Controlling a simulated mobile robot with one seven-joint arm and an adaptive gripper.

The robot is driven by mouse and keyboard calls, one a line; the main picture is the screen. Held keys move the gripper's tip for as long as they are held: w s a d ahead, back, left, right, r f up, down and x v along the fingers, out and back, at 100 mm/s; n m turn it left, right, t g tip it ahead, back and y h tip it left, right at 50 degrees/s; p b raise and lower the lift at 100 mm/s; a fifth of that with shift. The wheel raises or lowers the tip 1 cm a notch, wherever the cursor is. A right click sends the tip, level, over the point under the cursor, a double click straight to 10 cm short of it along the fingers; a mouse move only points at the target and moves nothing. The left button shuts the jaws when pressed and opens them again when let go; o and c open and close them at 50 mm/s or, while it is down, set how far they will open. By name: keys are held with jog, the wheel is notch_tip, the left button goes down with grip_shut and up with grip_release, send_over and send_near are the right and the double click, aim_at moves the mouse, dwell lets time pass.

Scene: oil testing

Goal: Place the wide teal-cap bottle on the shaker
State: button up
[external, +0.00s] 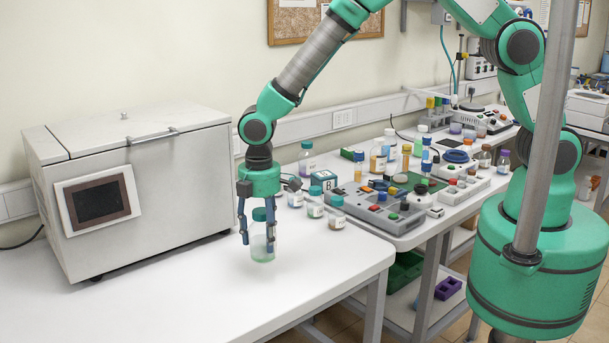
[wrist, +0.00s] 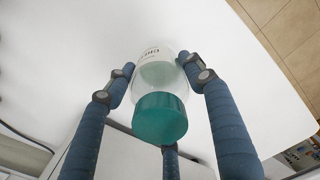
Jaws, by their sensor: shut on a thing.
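The wide teal-cap bottle, clear with pale green contents, is held by my gripper (external: 257,237) over the left white table. The bottle (external: 262,250) looks upright, and I cannot tell whether its base touches the tabletop. In the wrist view its teal cap and clear labelled body (wrist: 158,72) sit between my blue fingers (wrist: 157,74), which are shut around it. I cannot tell for certain which device is the shaker; a grey device with coloured knobs (external: 384,208) stands on the right-hand bench, and a low device with a dark blue round top (external: 457,157) stands behind it.
A large white box machine with a screen (external: 140,190) stands at the left. The front of the white table (external: 190,300) is clear.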

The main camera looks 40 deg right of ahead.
jog(key=shift+f, duration=0.15)
jog(key=shift+w+a, duration=0.1)
jog(key=w+a+f, duration=0.1)
jog(key=w+a, duration=1)
jog(key=shift+a+f+p, duration=0.15)
jog(key=shift+f+p, duration=0.05)
jog(key=shift+p, duration=0.25)
dwell(0.4)
jog(key=shift+f, duration=1.75)
jog(key=shift+f, duration=0.2)
jog(key=o, duration=1.5)
jog(key=shift+o, duration=0.2)
